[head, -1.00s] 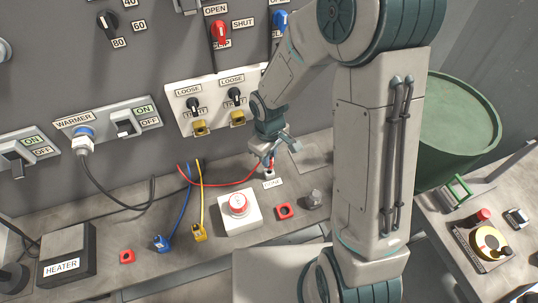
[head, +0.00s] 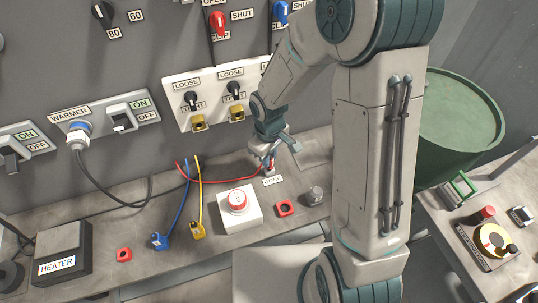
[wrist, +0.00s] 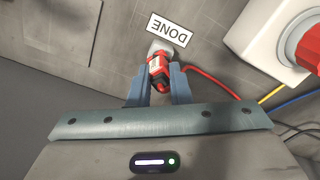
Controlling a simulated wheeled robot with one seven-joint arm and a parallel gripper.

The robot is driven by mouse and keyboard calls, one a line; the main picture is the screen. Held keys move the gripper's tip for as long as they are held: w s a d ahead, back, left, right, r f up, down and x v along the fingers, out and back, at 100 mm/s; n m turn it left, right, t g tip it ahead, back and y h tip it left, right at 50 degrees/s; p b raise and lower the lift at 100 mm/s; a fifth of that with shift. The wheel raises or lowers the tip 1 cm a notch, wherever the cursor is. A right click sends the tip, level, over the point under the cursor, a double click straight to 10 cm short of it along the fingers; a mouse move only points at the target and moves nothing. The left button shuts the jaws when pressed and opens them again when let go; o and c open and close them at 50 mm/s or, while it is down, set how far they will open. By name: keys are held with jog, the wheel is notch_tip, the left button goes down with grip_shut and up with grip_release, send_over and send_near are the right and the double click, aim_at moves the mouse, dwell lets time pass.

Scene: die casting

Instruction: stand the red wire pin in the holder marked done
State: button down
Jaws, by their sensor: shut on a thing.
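The red wire pin (wrist: 158,72) is between the two fingers of my gripper (wrist: 158,84), which is shut on it. Its far end meets the small grey holder (wrist: 159,47) beside the DONE label (wrist: 170,29). I cannot tell how deep the pin sits in the holder. In the head view my gripper (head: 276,152) is low over the bench, with the red pin (head: 268,165) beneath it, just behind the DONE label (head: 272,181). The pin's red wire (head: 215,182) trails left along the bench. The fingers partly hide the pin.
A red push button on a white box (head: 238,210) stands left of the label, with a red square socket (head: 284,208) and a grey knob (head: 315,196) to its right. Blue (head: 160,241) and yellow (head: 198,230) wire plugs lie further left. The wall panel (head: 212,95) rises behind.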

jog(key=shift+f+b, duration=0.5)
jog(key=shift+f, duration=0.1)
jog(key=c, duration=1.3)
grip_release()
jog(key=shift+r, duration=0.1)
jog(key=shift+o, duration=0.2)
notch_tip(320, 180, up, 14)
jog(key=s+d+r+m+t, duration=0.1)
jog(key=s+d+r+m, duration=0.2)
jog(key=s+d, duration=0.3)
jog(key=s+d+r+m+t, duration=0.2)
jog(key=s+d+r+m, duration=0.1)
jog(key=s+d+m, duration=0.3)
jog(key=shift+s+r, duration=0.4)
